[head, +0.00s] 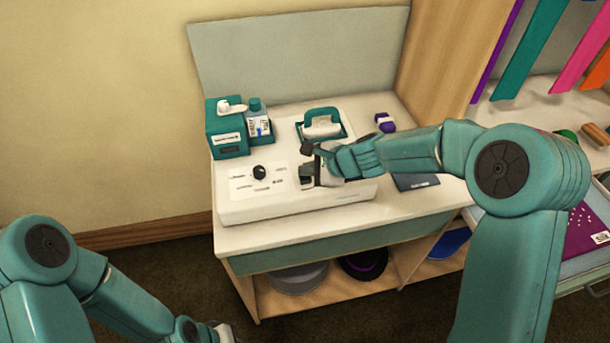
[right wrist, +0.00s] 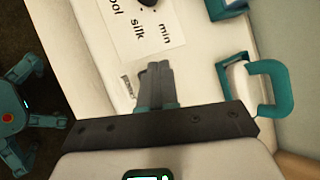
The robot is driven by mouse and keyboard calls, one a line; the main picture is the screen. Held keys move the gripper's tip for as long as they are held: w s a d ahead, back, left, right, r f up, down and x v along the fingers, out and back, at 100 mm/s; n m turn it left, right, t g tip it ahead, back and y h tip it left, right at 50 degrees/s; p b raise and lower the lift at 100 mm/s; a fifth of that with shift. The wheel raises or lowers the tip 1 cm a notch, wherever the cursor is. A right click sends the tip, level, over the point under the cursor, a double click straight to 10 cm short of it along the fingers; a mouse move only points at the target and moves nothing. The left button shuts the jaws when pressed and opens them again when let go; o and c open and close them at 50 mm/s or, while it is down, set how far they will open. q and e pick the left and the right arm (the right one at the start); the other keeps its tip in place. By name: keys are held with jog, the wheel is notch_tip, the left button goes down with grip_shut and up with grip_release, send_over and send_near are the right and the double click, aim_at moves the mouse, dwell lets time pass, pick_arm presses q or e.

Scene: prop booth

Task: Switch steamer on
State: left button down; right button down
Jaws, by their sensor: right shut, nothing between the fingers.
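The steamer (head: 345,192) is a wide white unit on the white-topped table. Its front left carries a printed panel (head: 240,185) with a black dial (head: 259,172); the right wrist view shows part of that panel (right wrist: 150,45), reading "min" and "silk". My left gripper (head: 226,333) is low, partly cut off, away from the table.
A teal box (head: 226,138) and a teal-capped bottle (head: 258,125) stand at the back left. A purple item (head: 385,122) lies at the back right, and a dark flat piece (head: 415,182) lies right of the unit. An open drawer (head: 580,225) is at far right.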

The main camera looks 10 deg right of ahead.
aim_at(308, 179)
jog(key=shift+f, duration=0.15)
dwell(0.4)
jog(key=shift+r+p, duration=0.7)
jog(key=shift+r, duration=0.15)
notch_tip(308, 179, up, 5)
jog(key=p, duration=0.4)
jog(key=shift+r+p, duration=0.1)
jog(key=shift+p, duration=0.3)
